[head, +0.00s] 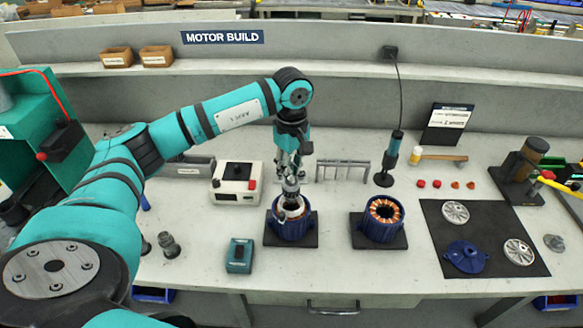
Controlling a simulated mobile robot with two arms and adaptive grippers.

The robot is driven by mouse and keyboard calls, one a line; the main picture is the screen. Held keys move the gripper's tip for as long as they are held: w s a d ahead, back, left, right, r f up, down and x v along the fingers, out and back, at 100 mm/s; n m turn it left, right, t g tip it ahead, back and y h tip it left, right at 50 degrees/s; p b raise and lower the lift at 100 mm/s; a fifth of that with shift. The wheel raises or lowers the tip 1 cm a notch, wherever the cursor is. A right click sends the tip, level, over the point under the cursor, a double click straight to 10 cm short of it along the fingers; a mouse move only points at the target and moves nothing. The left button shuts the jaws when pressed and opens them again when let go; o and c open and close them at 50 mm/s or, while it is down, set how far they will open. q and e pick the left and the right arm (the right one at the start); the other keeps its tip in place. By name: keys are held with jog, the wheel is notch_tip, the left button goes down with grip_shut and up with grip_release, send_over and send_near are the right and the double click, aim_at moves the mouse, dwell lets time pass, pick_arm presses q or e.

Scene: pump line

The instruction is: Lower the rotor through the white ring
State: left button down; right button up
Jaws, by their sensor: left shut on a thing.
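My left gripper (290,170) hangs pointing down over the left blue motor housing (289,232), which stands on a black base plate. It is shut on the grey metal rotor (291,187), which is held about upright, its lower end at the housing's mouth. The white ring (298,211) shows as a pale rim at the top of this housing. The rotor partly hides it, and I cannot tell how deep the rotor sits or whether it touches the ring. My right gripper is not in view.
A second blue housing (383,224) with copper windings stands to the right. A white control box (237,183), a teal box (239,255) and a metal rack (342,172) stand nearby. A black mat (437,222) with round covers lies right. The bench front centre is clear.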

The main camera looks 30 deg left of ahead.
aim_at(291, 189)
pick_arm(q)
jog(key=shift+f+b, duration=0.75)
jog(key=shift+f, duration=0.45)
dwell(0.7)
jog(key=shift+f+b, duration=2.25)
jog(key=shift+f, duration=0.2)
jog(key=c, duration=1.1)
grip_release()
jog(key=shift+f, duration=0.1)
jog(key=shift+o, duration=0.2)
jog(key=shift+r+p, duration=1.5)
jog(key=shift+r, duration=1.1)
